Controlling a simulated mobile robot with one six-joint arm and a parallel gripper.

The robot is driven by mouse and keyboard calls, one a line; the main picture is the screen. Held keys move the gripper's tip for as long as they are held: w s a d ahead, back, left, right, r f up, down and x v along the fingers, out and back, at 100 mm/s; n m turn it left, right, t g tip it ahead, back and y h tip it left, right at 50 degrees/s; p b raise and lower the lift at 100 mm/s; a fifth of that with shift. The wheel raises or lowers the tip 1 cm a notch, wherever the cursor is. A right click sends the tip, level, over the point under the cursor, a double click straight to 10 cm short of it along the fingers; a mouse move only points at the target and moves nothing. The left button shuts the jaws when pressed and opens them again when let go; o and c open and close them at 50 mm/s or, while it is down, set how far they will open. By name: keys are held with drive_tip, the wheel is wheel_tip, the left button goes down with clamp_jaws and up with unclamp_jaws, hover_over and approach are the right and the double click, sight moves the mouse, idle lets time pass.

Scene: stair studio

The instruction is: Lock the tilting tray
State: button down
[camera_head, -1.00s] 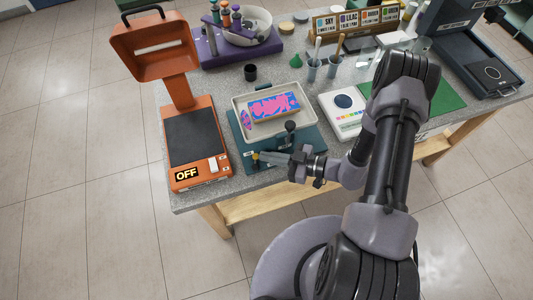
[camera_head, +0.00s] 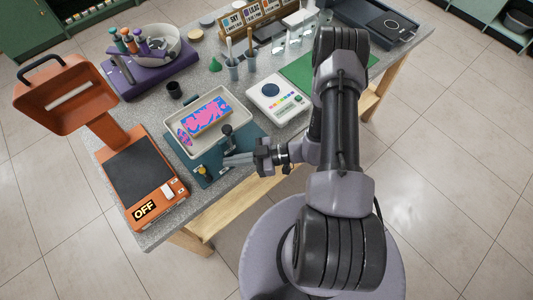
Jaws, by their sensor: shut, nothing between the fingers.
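The tilting tray (camera_head: 173,121) is a pale shallow tray on a teal base (camera_head: 210,181), near the table's front edge. A block patterned in pink and blue (camera_head: 208,115) lies in it. A black knob (camera_head: 227,130) stands at the tray's near right corner. A small yellow piece (camera_head: 202,170) sits on the front of the base. My gripper (camera_head: 226,161) is shut and empty over the front of the base, right of the yellow piece and apart from it. I cannot tell whether the tray is level or locked.
An orange device marked OFF (camera_head: 140,175) stands close on the left, its hood raised. A white device with coloured buttons (camera_head: 277,98) stands to the right. A black cup (camera_head: 174,90) and a purple stand (camera_head: 150,75) are behind. Open floor lies in front.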

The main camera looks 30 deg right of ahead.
drive_tip(key=p+v, duration=0.1)
drive_tip(key=v, duration=1.1)
drive_tip(key=a+r+n+g+h+b, duration=0.25)
drive_tip(key=r+n, duration=0.45)
drive_tip(key=n, duration=0.7)
drive_tip(key=a+r+n+g+h+b, duration=0.3)
drive_tip(key=r+n, duration=0.4)
drive_tip(key=n, duration=0.7)
drive_tip(key=s+a+r+n+t+h, duration=0.1)
drive_tip(key=s+r+n+h, duration=0.1)
drive_tip(key=n, duration=0.7)
drive_tip(key=s+a+r+n+t+h+b, duration=0.1)
drive_tip(key=s+a+r+n+t+h, duration=0.1)
drive_tip(key=r+n, duration=0.3)
drive_tip(key=s+a+r+n+t+h+b, duration=0.1)
drive_tip(key=s+a+r+n+h, duration=0.1)
drive_tip(key=n, duration=1)
wheel_tip(320, 180, up, 2)
drive_tip(key=shift+s+r+n+t+h, duration=0.1)
drive_tip(key=shift+s+n+t+h, duration=0.3)
drive_tip(key=shift+s, duration=0.3)
